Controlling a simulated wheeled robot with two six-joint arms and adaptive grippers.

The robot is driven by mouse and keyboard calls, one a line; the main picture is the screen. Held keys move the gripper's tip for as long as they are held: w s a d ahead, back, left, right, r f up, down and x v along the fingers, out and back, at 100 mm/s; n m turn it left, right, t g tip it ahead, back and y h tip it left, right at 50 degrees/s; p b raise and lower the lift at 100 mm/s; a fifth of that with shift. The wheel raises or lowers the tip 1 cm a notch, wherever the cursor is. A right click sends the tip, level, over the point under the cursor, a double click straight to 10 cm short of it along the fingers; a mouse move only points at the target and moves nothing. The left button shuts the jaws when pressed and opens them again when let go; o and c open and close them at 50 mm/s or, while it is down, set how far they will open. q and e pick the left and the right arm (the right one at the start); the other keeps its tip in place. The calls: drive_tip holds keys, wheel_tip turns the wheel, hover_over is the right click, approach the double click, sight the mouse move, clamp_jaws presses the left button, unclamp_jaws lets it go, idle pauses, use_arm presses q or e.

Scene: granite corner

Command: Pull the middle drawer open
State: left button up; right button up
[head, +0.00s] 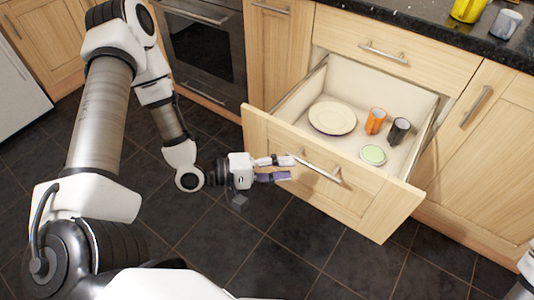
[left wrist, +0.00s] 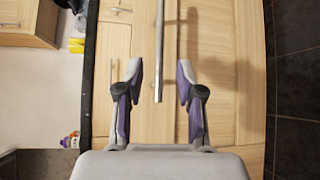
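The middle drawer (head: 360,207) is pulled well out from the wooden cabinet, and its inside shows. Its metal bar handle (head: 322,172) is on the drawer front. My left gripper (head: 289,168) is at the left end of this handle, with its fingers apart. In the left wrist view the handle (left wrist: 159,45) runs in between the two open fingers (left wrist: 159,76), with a gap on each side. The fingers do not visibly touch it. My right gripper is not in view.
The drawer holds a cream plate (head: 333,118), an orange cup (head: 375,121), a dark cup (head: 398,131) and a small pale green round item (head: 373,155). A shut drawer (head: 420,62) is above. Dark floor tiles (head: 270,262) lie clear in front. An oven (head: 207,50) stands left.

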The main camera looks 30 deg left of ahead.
use_arm(q)
drive_tip(key=shift+v, duration=2.05)
drive_tip(key=s+d+f+m+g, duration=0.2)
drive_tip(key=s+d+f+g, duration=0.3)
drive_tip(key=f, duration=0.3)
drive_tip(key=s+f+m+g+y, duration=0.45)
drive_tip(key=s+f+y, duration=0.3)
drive_tip(key=f, duration=0.35)
drive_tip(key=s+a+f+m+g+y, duration=0.2)
drive_tip(key=a+y, duration=0.3)
drive_tip(key=a, duration=0.1)
wheel_tip(320, 180, up, 17)
drive_tip(key=m+p, duration=0.1)
drive_tip(key=p, duration=1.5)
drive_tip(key=shift+w+f, duration=0.2)
drive_tip(key=shift+w, duration=0.05)
